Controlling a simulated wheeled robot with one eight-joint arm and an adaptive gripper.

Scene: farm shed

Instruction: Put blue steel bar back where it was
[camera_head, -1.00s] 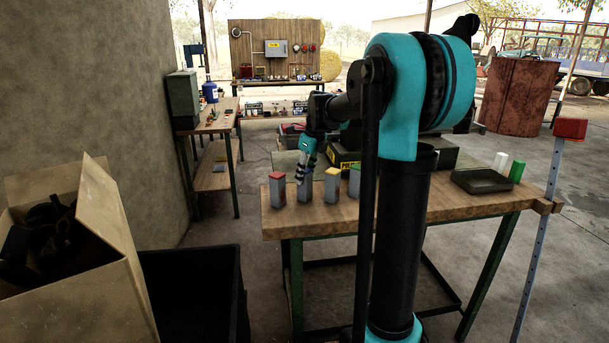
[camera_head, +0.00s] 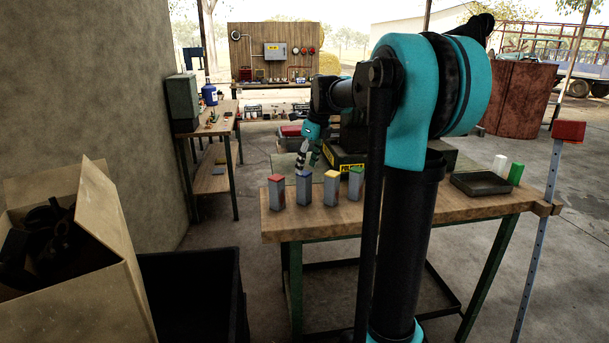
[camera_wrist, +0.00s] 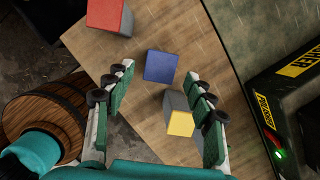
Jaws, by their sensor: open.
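The blue steel bar (camera_head: 304,188) stands upright on the wooden table, between the red-topped bar (camera_head: 277,191) and the yellow-topped bar (camera_head: 331,188). A green-topped bar (camera_head: 355,184) stands to the right of these. My gripper (camera_head: 307,150) is open and empty above and behind the blue bar, apart from it. In the wrist view the blue top (camera_wrist: 161,66) lies ahead of my open fingers (camera_wrist: 157,95). The yellow top (camera_wrist: 181,123) shows between the fingers, near the right one, and the red top (camera_wrist: 104,16) is at the upper left.
The wooden table (camera_head: 420,211) has clear room at its front. A dark tray (camera_head: 481,184), a white cylinder (camera_head: 499,164) and a green cylinder (camera_head: 516,172) are at its right. A black case (camera_head: 345,163) with a yellow label stands behind the bars. A wooden barrel (camera_wrist: 45,112) shows in the wrist view.

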